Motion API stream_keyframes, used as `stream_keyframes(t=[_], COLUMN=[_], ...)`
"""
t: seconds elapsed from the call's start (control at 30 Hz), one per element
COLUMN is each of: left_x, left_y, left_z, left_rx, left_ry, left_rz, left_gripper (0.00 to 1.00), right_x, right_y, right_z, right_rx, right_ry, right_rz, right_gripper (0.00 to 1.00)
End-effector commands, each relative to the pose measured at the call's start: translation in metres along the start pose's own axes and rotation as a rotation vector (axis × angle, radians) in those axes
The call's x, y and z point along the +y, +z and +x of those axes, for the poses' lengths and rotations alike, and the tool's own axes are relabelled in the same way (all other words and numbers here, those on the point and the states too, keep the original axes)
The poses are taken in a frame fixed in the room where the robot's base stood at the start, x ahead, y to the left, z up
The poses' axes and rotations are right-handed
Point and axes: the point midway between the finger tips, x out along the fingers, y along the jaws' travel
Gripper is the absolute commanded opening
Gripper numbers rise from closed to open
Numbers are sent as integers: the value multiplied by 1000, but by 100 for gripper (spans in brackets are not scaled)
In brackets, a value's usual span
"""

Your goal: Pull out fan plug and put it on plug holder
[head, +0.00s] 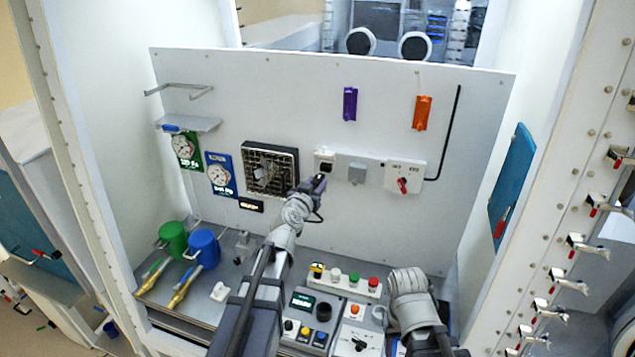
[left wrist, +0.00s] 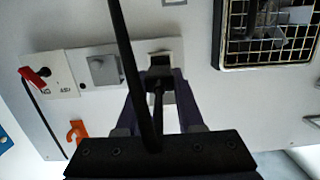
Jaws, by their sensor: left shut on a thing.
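My left gripper (head: 317,184) is in front of the back panel, just below the wall socket (head: 324,158). In the left wrist view its purple jaws (left wrist: 160,104) are shut on the black fan plug (left wrist: 158,82), with a black cable running across the view. The plug is close to the socket (left wrist: 163,57); I cannot tell whether its pins are in it. A grey square fitting (head: 357,173) sits right of the socket, and a purple hook (head: 350,104) and an orange hook (head: 422,113) hang above. No holder is clearly marked. My right gripper is hidden.
The fan (head: 270,168) is left of the socket, close to my left arm. A red-knobbed switch box (head: 404,178) is to the right. Button boxes (head: 340,284), green (head: 173,240) and blue mugs (head: 204,247) stand on the bench below.

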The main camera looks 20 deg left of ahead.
Motion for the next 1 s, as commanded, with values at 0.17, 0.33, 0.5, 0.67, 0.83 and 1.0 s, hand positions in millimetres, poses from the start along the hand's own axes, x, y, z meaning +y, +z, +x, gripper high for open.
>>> stream_keyframes(t=[0.17, 0.33, 0.5, 0.67, 0.83, 1.0], left_x=[0, 0, 0, 0, 0, 0], left_y=[1, 3, 4, 5, 5, 5], left_z=[-10, -18, -26, -31, -31, -31], left_rx=[0, 0, 0, 0, 0, 0], left_ry=[0, 0, 0, 0, 0, 0], left_rz=[-1, -1, 0, 0, 0, 0], left_gripper=[0, 0, 0, 0, 0, 0], right_x=[0, 0, 0, 0, 0, 0], right_y=[0, 0, 0, 0, 0, 0], right_z=[0, 0, 0, 0, 0, 0], right_rx=[0, 0, 0, 0, 0, 0], right_ry=[0, 0, 0, 0, 0, 0], right_rz=[0, 0, 0, 0, 0, 0], right_gripper=[50, 50, 50, 50, 50, 50])
